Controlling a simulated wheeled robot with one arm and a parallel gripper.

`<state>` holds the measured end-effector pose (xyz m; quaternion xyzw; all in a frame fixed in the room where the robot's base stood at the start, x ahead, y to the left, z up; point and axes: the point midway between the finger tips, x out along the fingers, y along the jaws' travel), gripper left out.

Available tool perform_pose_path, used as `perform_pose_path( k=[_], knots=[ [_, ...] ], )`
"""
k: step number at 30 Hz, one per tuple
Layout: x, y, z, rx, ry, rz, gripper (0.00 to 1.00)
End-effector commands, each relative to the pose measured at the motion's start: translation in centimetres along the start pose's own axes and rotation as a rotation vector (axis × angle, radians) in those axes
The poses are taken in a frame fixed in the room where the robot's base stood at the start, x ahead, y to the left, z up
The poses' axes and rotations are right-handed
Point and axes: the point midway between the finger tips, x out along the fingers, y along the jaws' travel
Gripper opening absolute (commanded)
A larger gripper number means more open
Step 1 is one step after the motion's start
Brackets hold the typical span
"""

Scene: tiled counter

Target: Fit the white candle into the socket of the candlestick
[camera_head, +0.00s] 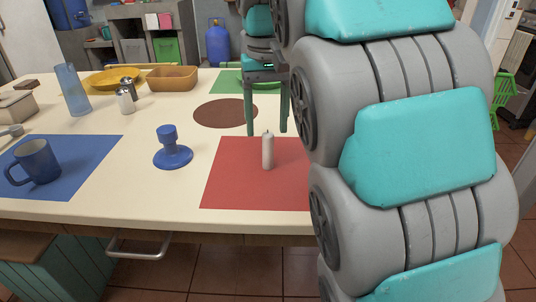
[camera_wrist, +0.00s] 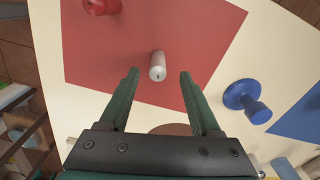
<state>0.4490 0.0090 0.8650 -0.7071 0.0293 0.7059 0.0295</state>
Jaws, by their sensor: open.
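The white candle (camera_head: 268,152) stands upright on the red mat (camera_head: 225,180), and it also shows in the wrist view (camera_wrist: 157,66). The blue candlestick (camera_head: 173,156) stands on the bare counter left of the mat; in the wrist view it is at the right (camera_wrist: 248,100). My gripper (camera_head: 267,132) is open and empty, pointing down. In the wrist view its fingertips (camera_wrist: 160,74) lie on either side of the candle in the picture. The fingers look above or behind the candle, and I see no contact.
A blue mug (camera_head: 37,163) stands on a blue mat at the left. A blue glass (camera_head: 72,90), a shaker (camera_head: 127,92) and a brown tray (camera_head: 172,78) are farther back. A red object (camera_wrist: 101,5) lies at the wrist view's top edge. Counter between candlestick and red mat is clear.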

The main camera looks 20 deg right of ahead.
Motion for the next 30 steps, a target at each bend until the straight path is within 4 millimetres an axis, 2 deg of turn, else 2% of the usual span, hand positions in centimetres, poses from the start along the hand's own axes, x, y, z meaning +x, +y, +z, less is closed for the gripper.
perform_pose_path(
  k=[13, 24, 30],
  knots=[
    [1.4, 0.1, 0.0, 0.001, -0.005, 0.001, 0.64],
    [5.3, 0.3, -0.2, 0.001, -0.005, 0.0, 0.64],
    [5.9, 0.3, -0.3, 0.001, -0.003, 0.001, 0.64]
  ],
)
